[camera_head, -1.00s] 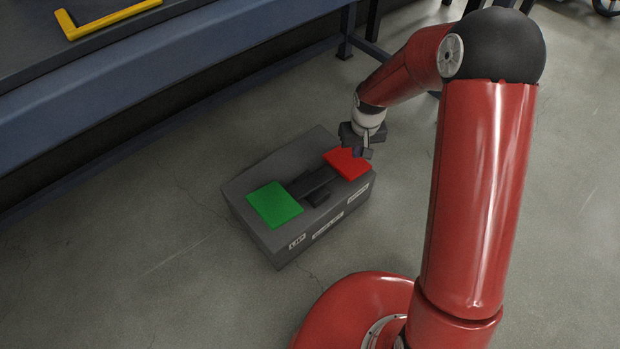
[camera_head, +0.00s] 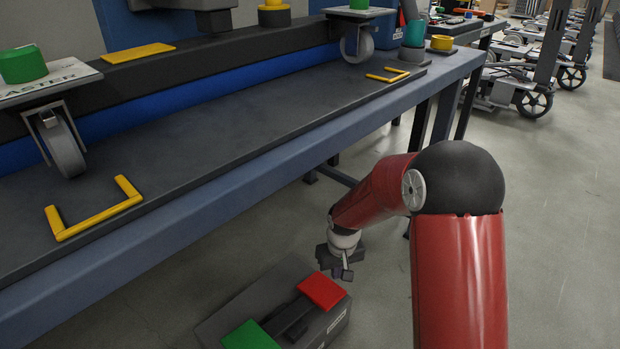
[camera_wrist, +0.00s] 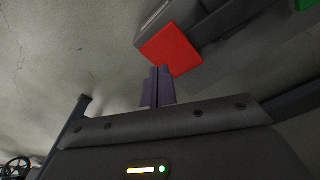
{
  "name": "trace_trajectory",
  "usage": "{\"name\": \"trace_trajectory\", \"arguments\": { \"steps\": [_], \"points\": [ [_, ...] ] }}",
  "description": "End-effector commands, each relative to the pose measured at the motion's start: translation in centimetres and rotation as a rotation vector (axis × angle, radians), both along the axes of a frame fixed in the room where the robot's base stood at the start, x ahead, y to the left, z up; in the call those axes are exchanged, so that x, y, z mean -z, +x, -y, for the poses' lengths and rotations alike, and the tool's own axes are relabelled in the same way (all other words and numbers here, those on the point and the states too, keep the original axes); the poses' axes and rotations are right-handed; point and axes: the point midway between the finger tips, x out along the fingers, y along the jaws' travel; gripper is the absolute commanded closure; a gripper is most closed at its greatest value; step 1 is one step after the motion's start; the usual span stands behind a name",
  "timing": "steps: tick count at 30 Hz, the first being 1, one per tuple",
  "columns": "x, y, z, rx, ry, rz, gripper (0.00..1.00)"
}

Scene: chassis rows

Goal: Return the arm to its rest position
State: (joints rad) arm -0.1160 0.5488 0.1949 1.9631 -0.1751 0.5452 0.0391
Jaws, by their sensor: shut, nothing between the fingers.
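My red arm reaches down and to the left in the head view. My gripper (camera_head: 345,274) hangs just above and beside the red pad of the grey box, and it is shut and empty. In the wrist view its fingers (camera_wrist: 158,86) are together, pointing toward the edge of the red pad (camera_wrist: 171,49). I cannot tell from these views whether the fingertips touch the pad.
The grey floor box (camera_head: 262,294) carries a red pad (camera_head: 321,290) and a green pad (camera_head: 250,336). A blue workbench (camera_head: 250,160) with yellow brackets (camera_head: 95,215) and casters (camera_head: 62,147) runs along the left. Wheeled chassis (camera_head: 520,88) stand back right. Floor at right is clear.

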Motion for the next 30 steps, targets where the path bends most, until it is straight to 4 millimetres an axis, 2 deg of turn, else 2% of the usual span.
{"name": "trace_trajectory", "arguments": {
  "steps": [2,5,8,11,15,21,25,30],
  "points": [
    [-0.6,0.0,0.2,0.003,-0.001,0.006,1.0],
    [-3.3,-0.3,1.0,0.018,-0.007,0.029,1.0],
    [-8.0,-1.4,2.7,0.048,-0.017,0.068,1.0],
    [-13.4,-3.4,4.7,0.092,-0.025,0.116,1.0],
    [-19.9,-7.1,7.3,0.157,-0.026,0.178,1.0],
    [-27.1,-13.7,10.5,0.252,-0.008,0.262,1.0],
    [-30.2,-18.2,11.9,0.309,0.019,0.315,1.0],
    [-32.1,-22.6,12.9,0.357,0.055,0.364,1.0]
  ]
}}
